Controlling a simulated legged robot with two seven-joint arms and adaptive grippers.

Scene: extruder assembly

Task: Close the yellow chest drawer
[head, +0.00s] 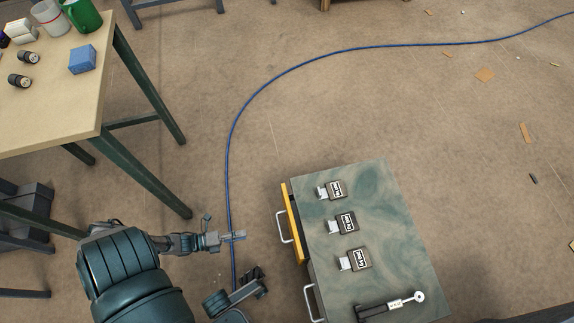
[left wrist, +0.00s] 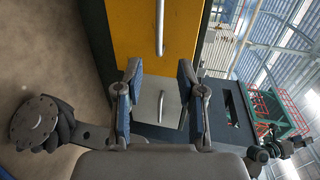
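The chest (head: 385,215) stands at the lower right in the head view, with a green-grey marbled top. Its yellow drawer (head: 293,224) is on the chest's left side, and its front stands out a little past the top's edge. The drawer has a pale bar handle (head: 284,227). My left gripper (head: 240,236) is left of the drawer, apart from it, and points at it. In the left wrist view the yellow drawer front (left wrist: 188,28) is ahead, and the gripper (left wrist: 160,78) is open with nothing between its fingers.
Below the yellow drawer is a grey drawer with a handle (left wrist: 161,105). Several small labelled items, including one (head: 343,222), and a metal tool (head: 392,305) lie on the chest. A table (head: 60,100) stands at upper left. A blue cable (head: 228,150) crosses the floor, otherwise mostly open.

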